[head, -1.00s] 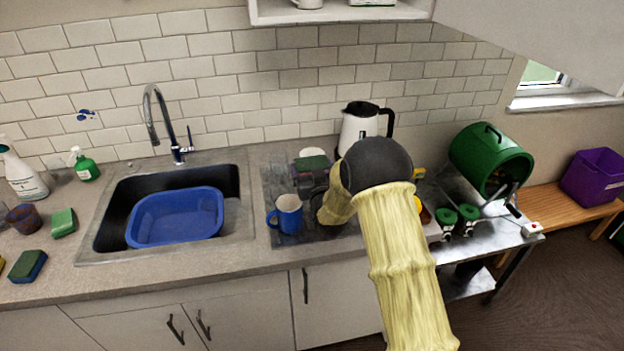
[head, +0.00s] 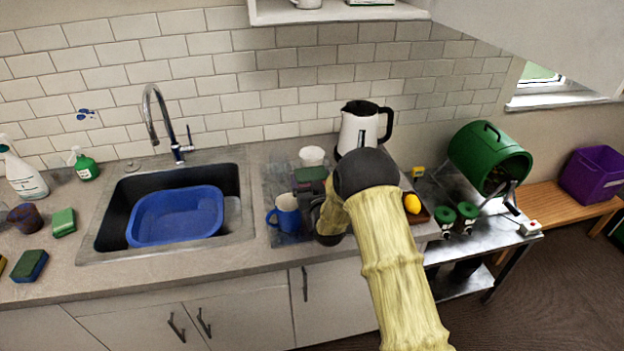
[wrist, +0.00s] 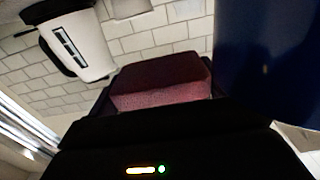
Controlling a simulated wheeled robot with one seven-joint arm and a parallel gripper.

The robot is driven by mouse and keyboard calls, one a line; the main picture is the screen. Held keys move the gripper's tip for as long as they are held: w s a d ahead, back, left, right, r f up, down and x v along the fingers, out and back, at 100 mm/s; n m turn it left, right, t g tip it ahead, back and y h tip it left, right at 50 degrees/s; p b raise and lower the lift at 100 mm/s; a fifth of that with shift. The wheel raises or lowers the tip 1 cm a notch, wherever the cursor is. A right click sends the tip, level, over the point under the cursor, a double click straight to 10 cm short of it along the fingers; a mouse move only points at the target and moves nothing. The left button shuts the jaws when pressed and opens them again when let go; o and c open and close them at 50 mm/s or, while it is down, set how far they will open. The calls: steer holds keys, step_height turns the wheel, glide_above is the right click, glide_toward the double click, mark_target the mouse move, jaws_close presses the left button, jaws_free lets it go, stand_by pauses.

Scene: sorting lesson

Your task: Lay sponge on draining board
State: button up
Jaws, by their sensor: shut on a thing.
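The sponge, dark red with a pink layer in the wrist view (wrist: 160,85), is held between the dark fingers of my gripper (wrist: 160,100). In the head view my gripper (head: 309,188) and the sponge (head: 310,174) are small and partly hard to tell apart; the sponge looks darker there. They are over the grey draining board (head: 268,180), right of the sink, just behind the blue mug (head: 286,213). I cannot tell whether the sponge touches the board. My forearm hides the board's right part.
A white cup (head: 312,156) stands behind the gripper, and a white kettle (head: 358,130) behind my wrist. The sink holds a blue basin (head: 177,214). Sponges (head: 63,222) and spray bottles (head: 86,165) are at left. The mug stands close by my gripper.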

steer(key=shift+s+a+f, duration=0.1)
steer(key=shift+s+f, duration=0.1)
steer(key=shift+f+b, duration=0.1)
steer(key=shift+b, duration=0.2)
steer(key=shift+w+f, duration=0.15)
steer(key=shift+d+f+b, duration=0.15)
steer(key=shift+d+b, duration=0.15)
steer(key=shift+b, duration=0.1)
steer(key=o, duration=0.8)
steer(key=shift+s, duration=0.2)
steer(key=shift+o, duration=0.3)
steer(key=shift+a+f, duration=0.1)
steer(key=shift+a, duration=0.05)
